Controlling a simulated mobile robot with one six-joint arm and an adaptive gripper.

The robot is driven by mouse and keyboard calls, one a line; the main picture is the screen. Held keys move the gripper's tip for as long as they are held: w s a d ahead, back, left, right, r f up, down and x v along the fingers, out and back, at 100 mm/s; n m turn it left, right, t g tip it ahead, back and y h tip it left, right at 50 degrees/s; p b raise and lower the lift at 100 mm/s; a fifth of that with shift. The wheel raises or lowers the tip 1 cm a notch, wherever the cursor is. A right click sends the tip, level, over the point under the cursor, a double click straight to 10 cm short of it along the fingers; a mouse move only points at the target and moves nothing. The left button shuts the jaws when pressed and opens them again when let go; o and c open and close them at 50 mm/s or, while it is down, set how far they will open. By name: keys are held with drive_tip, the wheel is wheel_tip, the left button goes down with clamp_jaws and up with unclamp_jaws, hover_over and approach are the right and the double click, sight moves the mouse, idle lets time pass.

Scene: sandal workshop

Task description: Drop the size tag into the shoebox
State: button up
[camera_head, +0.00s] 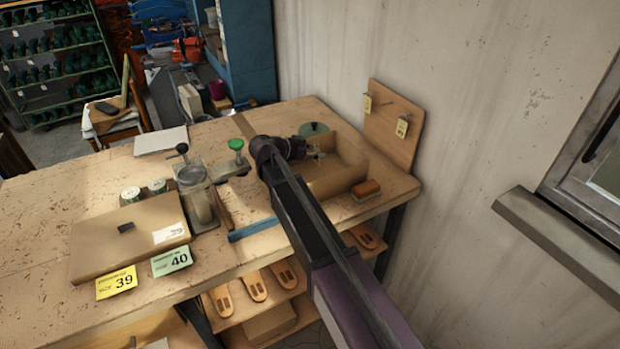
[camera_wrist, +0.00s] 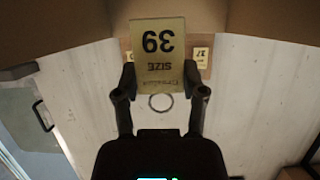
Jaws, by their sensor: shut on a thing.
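My gripper (camera_head: 316,154) is over the open brown cardboard box (camera_head: 352,176) at the right end of the bench. In the wrist view my gripper (camera_wrist: 160,90) is shut on a yellow size tag (camera_wrist: 158,45) that reads SIZE 39 upside down. A metal ring (camera_wrist: 160,102) shows by the tag's lower edge. In the head view the tag is too small to make out clearly. A closed, flat brown box (camera_head: 125,242) with a white 39 label lies at the left.
A pegboard (camera_head: 392,125) with hanging tags stands behind the open box. A brush (camera_head: 366,190) lies at its right. A clamp press (camera_head: 195,190) stands left of my arm. A yellow 39 card (camera_head: 117,283) and green 40 card (camera_head: 171,261) are at the front edge.

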drive_tip(key=shift+f, duration=0.25)
drive_tip(key=o, duration=0.7)
drive_tip(key=shift+o, duration=0.2)
drive_tip(key=shift+w+r, duration=0.1)
